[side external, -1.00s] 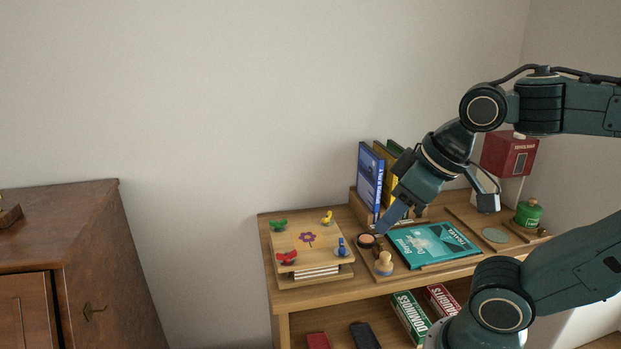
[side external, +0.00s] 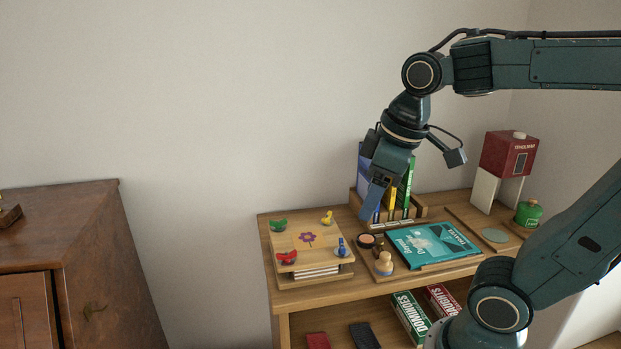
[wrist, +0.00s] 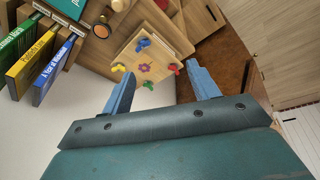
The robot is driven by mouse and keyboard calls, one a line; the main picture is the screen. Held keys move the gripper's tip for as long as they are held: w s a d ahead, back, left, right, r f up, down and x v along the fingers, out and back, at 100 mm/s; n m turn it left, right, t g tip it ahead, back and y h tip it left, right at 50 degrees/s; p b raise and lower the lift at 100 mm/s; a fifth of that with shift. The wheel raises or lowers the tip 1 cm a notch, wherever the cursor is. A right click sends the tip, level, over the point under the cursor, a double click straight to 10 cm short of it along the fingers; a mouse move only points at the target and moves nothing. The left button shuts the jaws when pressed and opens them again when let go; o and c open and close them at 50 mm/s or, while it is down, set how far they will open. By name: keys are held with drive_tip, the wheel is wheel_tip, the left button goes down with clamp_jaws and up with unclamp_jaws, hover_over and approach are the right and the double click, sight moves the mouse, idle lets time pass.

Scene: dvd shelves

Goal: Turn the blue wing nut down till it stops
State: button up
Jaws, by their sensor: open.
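The blue wing nut (side external: 341,246) is at the near right corner of a wooden flower press (side external: 313,240). It also shows in the wrist view (wrist: 143,43), near the press's upper corner. Yellow (side external: 327,217), green (side external: 278,225) and red (side external: 287,258) wing nuts are at the other corners. Whether the blue nut touches the board is too small to tell. My gripper (side external: 371,210) is above the shelf unit, to the right of the press and higher, in front of the upright books. In the wrist view my gripper (wrist: 159,69) is open and empty, fingers apart, with the press beyond them.
Upright books (side external: 407,190) stand close behind my gripper. A red box (side external: 508,155) and green jar (side external: 528,213) stand farther right. Above the press is free.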

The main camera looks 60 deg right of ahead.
sight(342, 242)
drive_tip(key=w+d+n+g, duration=0.3)
drive_tip(key=w+d+n, duration=0.1)
drive_tip(key=w, duration=0.3)
drive_tip(key=shift+d+f, duration=0.2)
drive_tip(key=shift+d, duration=0.1)
drive_tip(key=shift+w+f, duration=0.1)
drive_tip(key=shift+f, duration=0.05)
drive_tip(key=shift+f, duration=6.75)
drive_tip(key=c, duration=1)
